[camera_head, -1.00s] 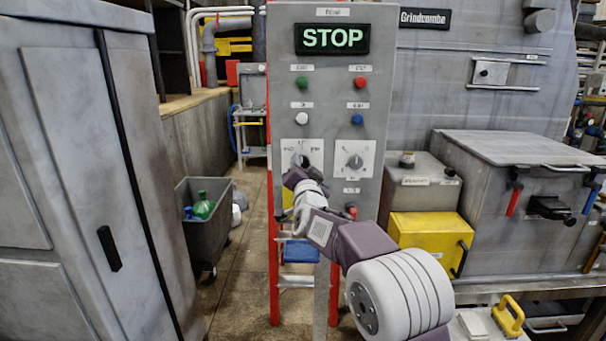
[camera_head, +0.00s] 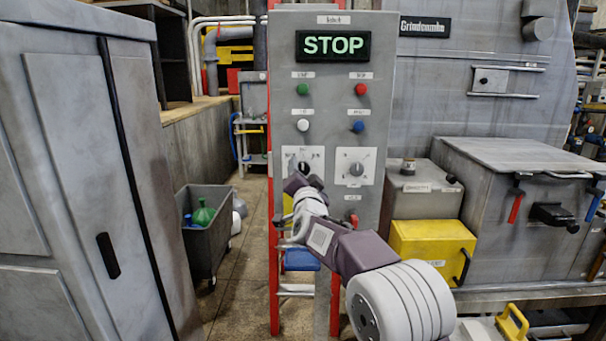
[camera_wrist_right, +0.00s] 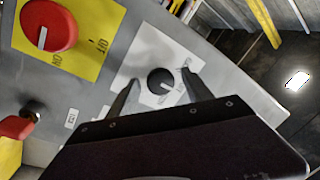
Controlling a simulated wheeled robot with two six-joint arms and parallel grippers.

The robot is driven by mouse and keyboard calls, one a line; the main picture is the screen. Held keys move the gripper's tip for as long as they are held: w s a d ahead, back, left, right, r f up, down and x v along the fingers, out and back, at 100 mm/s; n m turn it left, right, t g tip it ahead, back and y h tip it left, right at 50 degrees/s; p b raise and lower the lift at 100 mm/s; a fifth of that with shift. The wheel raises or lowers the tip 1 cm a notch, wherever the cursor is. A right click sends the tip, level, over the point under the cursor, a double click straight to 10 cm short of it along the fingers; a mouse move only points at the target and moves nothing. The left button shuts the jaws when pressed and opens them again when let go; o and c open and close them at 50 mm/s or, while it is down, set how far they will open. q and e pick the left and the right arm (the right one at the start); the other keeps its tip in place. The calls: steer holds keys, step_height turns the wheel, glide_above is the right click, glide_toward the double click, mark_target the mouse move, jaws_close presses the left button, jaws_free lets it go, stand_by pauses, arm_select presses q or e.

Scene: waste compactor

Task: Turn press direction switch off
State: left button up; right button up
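A grey control panel (camera_head: 330,100) carries two dial switches on white plates. The left dial switch (camera_head: 304,164) has my right gripper (camera_head: 298,178) just in front of and below it. In the right wrist view a black round knob (camera_wrist_right: 160,82) with a light pointer mark sits on a white plate. The right gripper's two fingers (camera_wrist_right: 160,94) are spread, one on each side of the knob; I cannot tell whether they touch it. The right dial switch (camera_head: 356,168) is uncovered. The labels are too small to read surely. My left gripper is not in view.
A red knob (camera_wrist_right: 50,27) on a yellow OFF/ON plate is close by in the wrist view, with another red knob (camera_wrist_right: 15,127) below. A grey cabinet (camera_head: 90,170) stands left, a bin (camera_head: 205,245) behind it. A yellow box (camera_head: 432,248) is right of the panel.

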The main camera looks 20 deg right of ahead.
steer(key=b+v, duration=0.2)
steer(key=v, duration=0.7)
